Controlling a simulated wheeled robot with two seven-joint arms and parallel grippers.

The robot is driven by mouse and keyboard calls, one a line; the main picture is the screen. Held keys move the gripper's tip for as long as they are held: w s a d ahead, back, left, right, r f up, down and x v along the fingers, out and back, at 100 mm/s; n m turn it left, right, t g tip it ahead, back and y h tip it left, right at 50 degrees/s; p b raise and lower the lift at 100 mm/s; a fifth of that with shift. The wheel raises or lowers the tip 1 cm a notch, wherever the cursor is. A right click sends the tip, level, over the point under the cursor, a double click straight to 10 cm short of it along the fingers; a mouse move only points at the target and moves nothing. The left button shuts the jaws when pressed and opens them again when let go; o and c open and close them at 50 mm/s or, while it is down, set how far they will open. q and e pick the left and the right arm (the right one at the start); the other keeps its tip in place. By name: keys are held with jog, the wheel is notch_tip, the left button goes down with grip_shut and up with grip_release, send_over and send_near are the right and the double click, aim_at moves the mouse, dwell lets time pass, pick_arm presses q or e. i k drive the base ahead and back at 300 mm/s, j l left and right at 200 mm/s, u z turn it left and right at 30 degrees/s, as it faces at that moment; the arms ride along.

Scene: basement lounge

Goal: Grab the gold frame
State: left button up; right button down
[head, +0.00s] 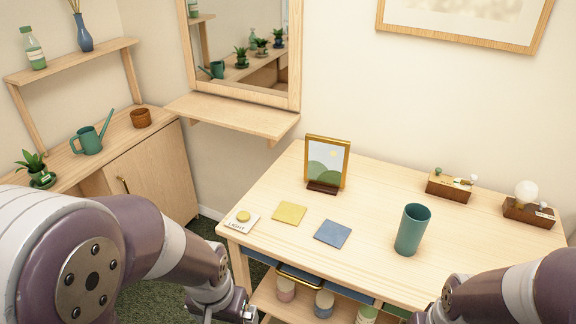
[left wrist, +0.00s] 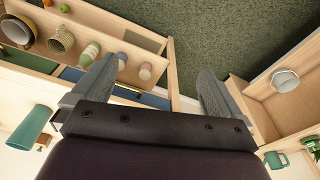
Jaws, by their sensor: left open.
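The gold frame (head: 346,168) stands upright on a dark wooden foot at the back left of the light wood table. It holds a picture of green hills and a yellow sun. My left gripper (head: 232,310) is low at the front left corner of the table, well short of the frame and apart from it. In the left wrist view my left gripper (left wrist: 157,88) has its two fingers wide apart with nothing between them. The frame does not show in that view. My right arm comes in at the bottom right, and its fingers are out of the picture.
On the table (head: 380,190) are a yellow tile (head: 290,213), a blue tile (head: 332,234), a LIGHT card (head: 239,222) and a teal cup (head: 411,229). Two wooden blocks (head: 450,187) (head: 528,211) stand at the back right. Bottles (head: 324,303) stand on a shelf below.

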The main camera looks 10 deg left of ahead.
aim_at(326, 160)
jog(key=i+j+u, duration=0.1)
jog(key=j+u, duration=0.25)
jog(key=i+j+u, duration=0.2)
jog(key=j+u, duration=0.2)
jog(key=i+j+u, duration=0.2)
jog(key=j+u, duration=0.15)
jog(key=i+j+u, duration=0.35)
jog(key=i+j+z, duration=0.15)
jog(key=i+z, duration=0.3)
jog(key=i+j+z, duration=0.4)
jog(key=i+l, duration=0.1)
jog(key=i, duration=0.05)
